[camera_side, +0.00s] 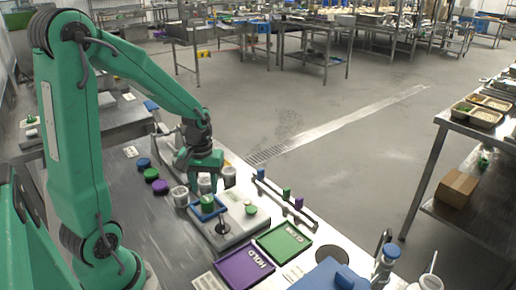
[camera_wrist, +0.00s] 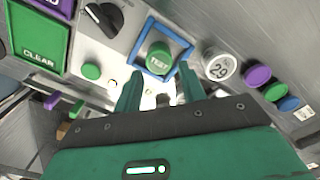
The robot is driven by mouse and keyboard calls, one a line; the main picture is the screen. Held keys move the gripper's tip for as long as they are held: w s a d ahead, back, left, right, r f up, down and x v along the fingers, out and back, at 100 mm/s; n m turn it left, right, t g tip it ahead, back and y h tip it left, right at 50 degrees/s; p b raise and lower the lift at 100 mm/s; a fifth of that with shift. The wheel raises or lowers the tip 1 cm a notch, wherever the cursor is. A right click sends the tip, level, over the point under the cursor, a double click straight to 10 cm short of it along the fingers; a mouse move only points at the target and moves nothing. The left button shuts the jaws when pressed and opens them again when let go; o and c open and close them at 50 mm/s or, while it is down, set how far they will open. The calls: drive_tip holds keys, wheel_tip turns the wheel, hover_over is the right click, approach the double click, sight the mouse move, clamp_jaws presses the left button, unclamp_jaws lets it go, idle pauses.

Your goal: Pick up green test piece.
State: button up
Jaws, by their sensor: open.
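The green test piece (camera_wrist: 159,57) is a round green cylinder marked TEST, inside a blue square frame (camera_wrist: 177,41) in the wrist view. In the side view the test piece (camera_side: 207,203) shows in the blue frame (camera_side: 203,215) on a light panel. My gripper (camera_side: 205,186) is above it, pointing down. In the wrist view my gripper (camera_wrist: 159,83) is open, with its two green fingers apart and nothing between them. The test piece lies just beyond the fingertips. I cannot tell the exact height gap.
A green CLEAR tray (camera_side: 284,242) and a purple HOLD tray (camera_side: 243,268) lie in front of the panel. A black knob (camera_wrist: 103,18), a green button (camera_wrist: 91,71) and a white container marked 29 (camera_wrist: 219,68) flank the frame. Purple (camera_side: 160,186) and blue (camera_side: 144,163) discs sit behind.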

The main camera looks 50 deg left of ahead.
sight(207, 199)
drive_tip(key=shift+f, duration=0.4)
drive_tip(key=shift+w+f, duration=0.1)
drive_tip(key=shift+f, duration=2.5)
drive_tip(key=c, duration=0.7)
drive_tip(key=shift+r, duration=0.1)
